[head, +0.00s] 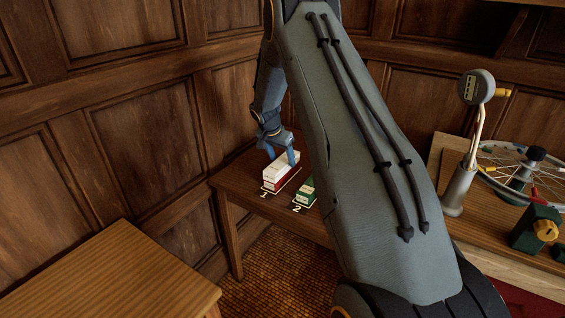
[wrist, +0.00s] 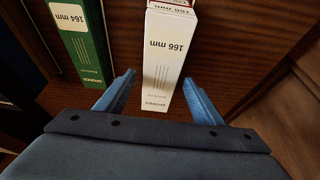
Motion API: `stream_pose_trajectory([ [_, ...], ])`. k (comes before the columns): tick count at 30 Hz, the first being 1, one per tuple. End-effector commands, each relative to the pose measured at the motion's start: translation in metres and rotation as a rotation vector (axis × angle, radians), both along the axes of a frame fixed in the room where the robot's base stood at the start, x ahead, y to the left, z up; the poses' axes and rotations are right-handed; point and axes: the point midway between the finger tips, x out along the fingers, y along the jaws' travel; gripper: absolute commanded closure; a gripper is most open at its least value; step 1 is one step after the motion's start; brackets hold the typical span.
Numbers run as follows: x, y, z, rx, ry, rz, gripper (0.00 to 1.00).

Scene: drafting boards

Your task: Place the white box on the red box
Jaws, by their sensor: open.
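The white box (head: 281,167) lies on top of the red box (head: 272,185) at the spot marked 1 on the far table. In the wrist view the white box (wrist: 166,68), labelled 166 mm, stretches away from me between my fingers. A bit of the red box (wrist: 172,3) shows at the top edge, mostly hidden under the white box. My gripper (head: 281,152) is at the white box with its fingers pointing down. In the wrist view my gripper (wrist: 157,93) is open, one finger on each side of the white box, with a gap visible on both sides.
A green box (head: 306,192) labelled 164 mm (wrist: 80,38) stands at the spot marked 2, beside the stack. A spoked wheel (head: 530,165) and a gauge on a post (head: 476,88) stand on the right bench. A bare wooden table (head: 110,275) is at lower left.

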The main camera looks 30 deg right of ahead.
Motion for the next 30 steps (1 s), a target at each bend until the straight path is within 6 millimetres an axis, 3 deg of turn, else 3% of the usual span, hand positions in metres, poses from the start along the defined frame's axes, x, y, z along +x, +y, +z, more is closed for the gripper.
stream_pose_trajectory([
  [12, -0.015, 0.025, 0.07, -0.001, 0.0, 0.001, 0.39],
  [22, -0.029, 0.042, 0.094, 0.005, 0.017, 0.033, 0.39],
  [26, -0.069, 0.075, 0.101, 0.033, 0.074, 0.163, 0.39],
  [30, -0.146, 0.129, 0.107, 0.079, 0.163, 0.397, 0.39],
])
